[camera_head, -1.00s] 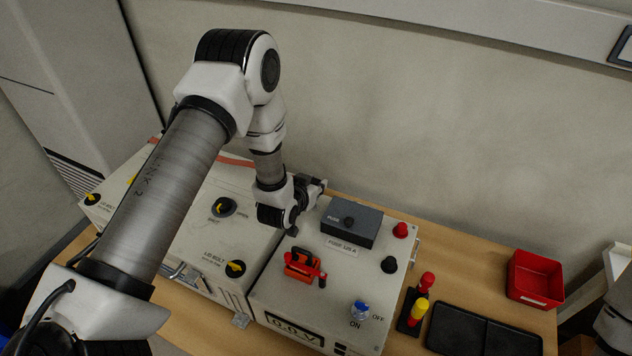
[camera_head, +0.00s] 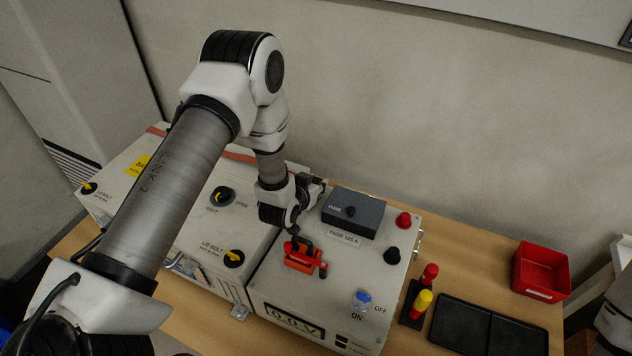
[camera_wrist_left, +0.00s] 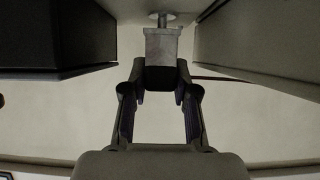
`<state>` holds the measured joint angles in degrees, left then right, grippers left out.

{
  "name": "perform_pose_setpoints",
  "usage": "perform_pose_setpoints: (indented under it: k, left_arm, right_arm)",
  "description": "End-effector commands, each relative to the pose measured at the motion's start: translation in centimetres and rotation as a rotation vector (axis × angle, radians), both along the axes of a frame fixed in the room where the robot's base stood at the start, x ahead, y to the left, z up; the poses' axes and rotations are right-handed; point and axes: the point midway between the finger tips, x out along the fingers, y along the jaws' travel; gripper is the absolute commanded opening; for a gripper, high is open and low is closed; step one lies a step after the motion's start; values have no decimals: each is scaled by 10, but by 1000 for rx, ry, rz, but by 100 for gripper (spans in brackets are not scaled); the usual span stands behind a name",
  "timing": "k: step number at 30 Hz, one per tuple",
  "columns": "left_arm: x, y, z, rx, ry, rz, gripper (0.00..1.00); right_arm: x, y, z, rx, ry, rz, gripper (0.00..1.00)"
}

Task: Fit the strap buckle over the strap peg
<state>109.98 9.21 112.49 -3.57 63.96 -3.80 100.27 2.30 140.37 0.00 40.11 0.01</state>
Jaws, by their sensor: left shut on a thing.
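A round metal piece, which looks like the strap peg (camera_wrist_left: 162,17), shows just beyond the buckle's far end. I cannot tell whether the buckle touches it or sits over it. An orange-red strap (camera_head: 238,156) runs along the back of the left box; the arm hides part of it. My right gripper is out of view.
The dark fuse box (camera_head: 368,213) stands close to the left gripper. A red-orange handled device (camera_head: 300,257), red and black knobs and a blue switch (camera_head: 362,300) are on the panel box. A red bin (camera_head: 541,271) and black tray (camera_head: 488,325) lie to the right.

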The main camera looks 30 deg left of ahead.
Motion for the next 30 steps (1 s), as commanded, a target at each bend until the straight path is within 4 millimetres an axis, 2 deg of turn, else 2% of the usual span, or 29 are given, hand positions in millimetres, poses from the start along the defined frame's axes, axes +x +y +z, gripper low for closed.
perform_pose_setpoints:
  k: [19,30]
  left_arm:
    - [0,0,0,0,-1,0,0]
    - [0,0,-7,0,-1,0,0]
  right_arm:
    - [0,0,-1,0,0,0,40]
    - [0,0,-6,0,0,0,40]
